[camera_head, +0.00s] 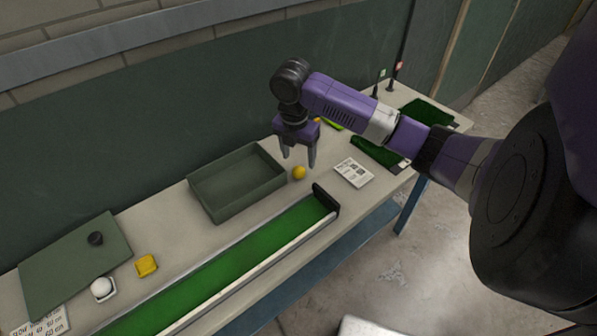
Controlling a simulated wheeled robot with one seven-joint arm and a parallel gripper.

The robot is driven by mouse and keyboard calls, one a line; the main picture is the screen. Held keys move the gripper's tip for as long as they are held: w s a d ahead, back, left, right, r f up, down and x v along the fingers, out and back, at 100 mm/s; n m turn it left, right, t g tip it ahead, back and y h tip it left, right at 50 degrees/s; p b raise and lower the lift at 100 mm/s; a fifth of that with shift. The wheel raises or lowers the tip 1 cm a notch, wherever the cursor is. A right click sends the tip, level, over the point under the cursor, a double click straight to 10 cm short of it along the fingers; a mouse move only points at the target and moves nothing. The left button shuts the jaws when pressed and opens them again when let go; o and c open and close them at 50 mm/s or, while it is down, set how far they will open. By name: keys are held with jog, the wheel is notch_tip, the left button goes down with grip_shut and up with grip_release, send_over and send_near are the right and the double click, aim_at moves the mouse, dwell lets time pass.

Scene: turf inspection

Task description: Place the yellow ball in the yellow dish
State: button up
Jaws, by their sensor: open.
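The yellow ball (299,173) rests on the table, just right of the green tray's near right corner. My gripper (298,164) points down right at the ball, with its two fingers apart. Its fingertips are close to the ball, and I cannot tell whether they touch it. The small square yellow dish (147,266) lies on the table at the lower left, well away from my gripper. No ball shows in the dish.
A green open tray (218,212) stands between the ball and the dish. A green turf lane (225,268) with a dark end stop (327,199) runs along the front. A white dish with a white ball (101,287) sits left. A printed card (353,172) lies right.

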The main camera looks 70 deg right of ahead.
aim_at(298, 168)
notch_tip(298, 168, down, 6)
jog(key=shift+d+r+p, duration=0.15)
jog(key=shift+p, duration=0.55)
jog(key=shift+w, duration=0.1)
grip_shut()
jog(key=shift+r, duration=0.1)
